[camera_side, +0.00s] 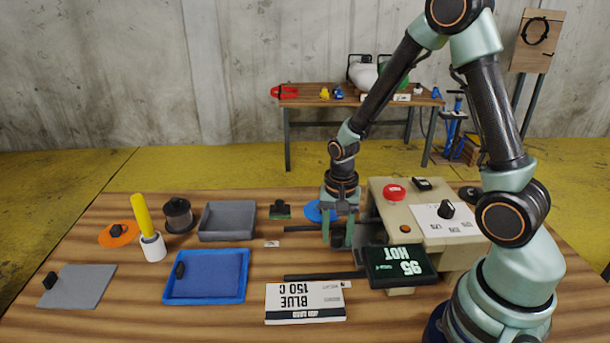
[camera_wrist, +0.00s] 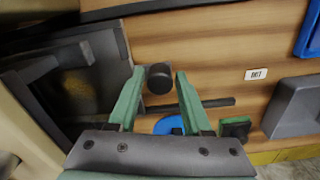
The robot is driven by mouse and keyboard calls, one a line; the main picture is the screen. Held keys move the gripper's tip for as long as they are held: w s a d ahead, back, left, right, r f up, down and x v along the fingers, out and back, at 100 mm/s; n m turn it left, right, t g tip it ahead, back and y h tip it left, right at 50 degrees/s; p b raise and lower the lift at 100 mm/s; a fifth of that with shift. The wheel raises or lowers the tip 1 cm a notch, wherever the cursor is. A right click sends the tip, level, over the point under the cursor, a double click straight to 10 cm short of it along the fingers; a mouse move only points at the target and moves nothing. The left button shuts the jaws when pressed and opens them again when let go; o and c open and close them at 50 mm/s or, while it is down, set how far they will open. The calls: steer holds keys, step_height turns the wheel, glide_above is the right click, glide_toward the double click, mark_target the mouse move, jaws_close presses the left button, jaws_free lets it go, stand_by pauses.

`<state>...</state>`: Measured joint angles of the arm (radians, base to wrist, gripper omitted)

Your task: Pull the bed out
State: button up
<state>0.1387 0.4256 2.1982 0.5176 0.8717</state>
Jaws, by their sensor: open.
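A beige machine (camera_side: 405,222) stands at the right of the table, with a red button, a dial and a dark display reading HOT 95. Two dark rails (camera_side: 300,228) run left out of it along the table. In the wrist view a dark bed (camera_wrist: 92,70) sits at the machine's opening, between the rails. A round black knob (camera_wrist: 160,78) is at the bed's front edge. My gripper (camera_side: 342,238) is low in front of the machine. In the wrist view its open fingers (camera_wrist: 160,72) are on either side of the knob; I cannot tell whether they touch it. The side view hides the knob.
A white BLUE 150 C card (camera_side: 305,302) lies near the front rail. A blue tray (camera_side: 207,277), grey tray (camera_side: 228,222) and yellow-handled roller (camera_side: 148,230) are at left. A blue disc (camera_side: 318,211) lies behind the far rail. Tabletop between the rails is clear.

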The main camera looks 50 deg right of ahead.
jaws_close()
stand_by(1.3)
